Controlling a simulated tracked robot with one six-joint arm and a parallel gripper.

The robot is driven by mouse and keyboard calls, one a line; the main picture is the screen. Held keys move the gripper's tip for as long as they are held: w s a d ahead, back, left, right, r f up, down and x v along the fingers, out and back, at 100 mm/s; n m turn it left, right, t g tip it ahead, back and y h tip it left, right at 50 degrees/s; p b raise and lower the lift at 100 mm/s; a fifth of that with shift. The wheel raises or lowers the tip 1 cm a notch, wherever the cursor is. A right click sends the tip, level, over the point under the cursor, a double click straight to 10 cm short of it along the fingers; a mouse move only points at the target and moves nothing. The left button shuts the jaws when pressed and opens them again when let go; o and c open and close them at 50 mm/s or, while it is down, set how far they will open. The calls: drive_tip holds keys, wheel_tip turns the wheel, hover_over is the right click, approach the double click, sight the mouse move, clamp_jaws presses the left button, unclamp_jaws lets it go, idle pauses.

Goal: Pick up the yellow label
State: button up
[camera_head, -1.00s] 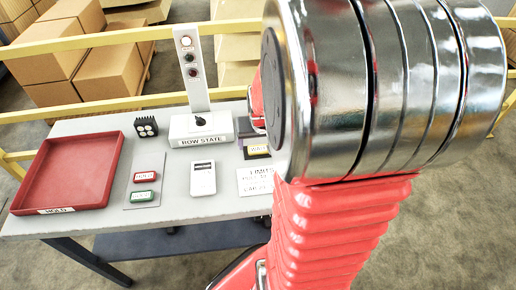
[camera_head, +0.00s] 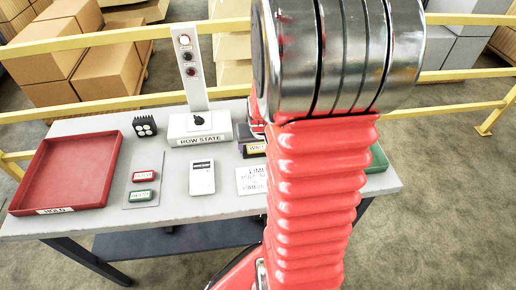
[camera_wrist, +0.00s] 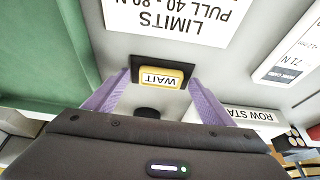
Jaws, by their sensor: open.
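The yellow label (camera_wrist: 160,76), marked WAIT, shows upside down in the wrist view, with a dark edge behind it. My gripper (camera_wrist: 158,84) is open, with one purple finger on each side of the label in the wrist view. I cannot tell whether either finger touches it.
A LIMITS card (camera_wrist: 185,18) lies beside the label. The ROW STATE box (camera_head: 200,128) with its lamp post stands to the left. A red HOLD tray (camera_head: 68,172), red and green labels (camera_head: 143,184) and a white device (camera_head: 202,178) lie further left. A green tray (camera_head: 378,158) is at right.

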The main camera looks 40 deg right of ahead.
sight(258, 150)
drive_tip(key=c, duration=1.1)
drive_tip(key=shift+c, duration=0.2)
wheel_tip(258, 150, up, 10)
idle(0.3)
idle(0.5)
